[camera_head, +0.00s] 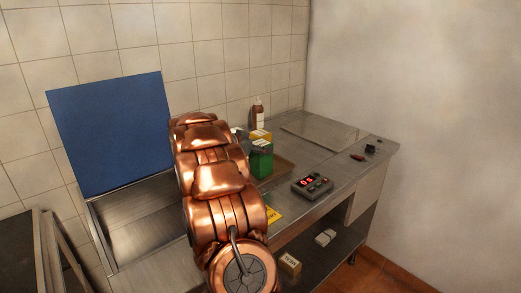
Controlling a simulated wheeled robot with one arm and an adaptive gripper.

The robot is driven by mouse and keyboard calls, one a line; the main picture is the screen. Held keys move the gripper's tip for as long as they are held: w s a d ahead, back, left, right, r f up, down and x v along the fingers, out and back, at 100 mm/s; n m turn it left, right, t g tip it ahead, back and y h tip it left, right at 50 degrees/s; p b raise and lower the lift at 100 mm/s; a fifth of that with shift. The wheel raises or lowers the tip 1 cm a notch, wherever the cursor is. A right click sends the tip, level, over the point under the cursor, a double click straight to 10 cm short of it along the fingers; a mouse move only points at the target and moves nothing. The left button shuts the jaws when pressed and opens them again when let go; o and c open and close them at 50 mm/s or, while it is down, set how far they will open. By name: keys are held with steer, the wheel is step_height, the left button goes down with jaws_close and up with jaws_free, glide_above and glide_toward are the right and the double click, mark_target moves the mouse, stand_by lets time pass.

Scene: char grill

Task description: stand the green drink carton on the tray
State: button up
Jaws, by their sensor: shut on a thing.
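The green drink carton (262,162) is upright just right of my copper arm, with its left side partly hidden by the arm. It is over or on the brown tray (284,171); I cannot tell whether its base touches the tray. The tray lies on the steel counter, and its left part is hidden behind the carton and my arm. My gripper is hidden behind my own arm links, so its hold on the carton cannot be seen.
A brown bottle (257,112) and a yellow box (260,135) stand behind the carton. A device with red digits (312,186) sits right of the tray. A clear flat panel (322,133) lies behind. A blue panel (112,135) stands left. A yellow card (273,213) lies in front.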

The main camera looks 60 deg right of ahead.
steer(key=shift+f, duration=0.85)
steer(key=shift+f, duration=0.15)
steer(key=o, duration=1.4)
steer(key=shift+r+p, duration=0.2)
steer(key=shift+p, duration=0.1)
steer(key=shift+w+a+b, duration=0.1)
steer(key=shift+a+b, duration=0.2)
steer(key=shift+a, duration=0.05)
steer(key=b+v, duration=0.3)
steer(key=v, duration=0.8)
steer(key=shift+a, duration=0.2)
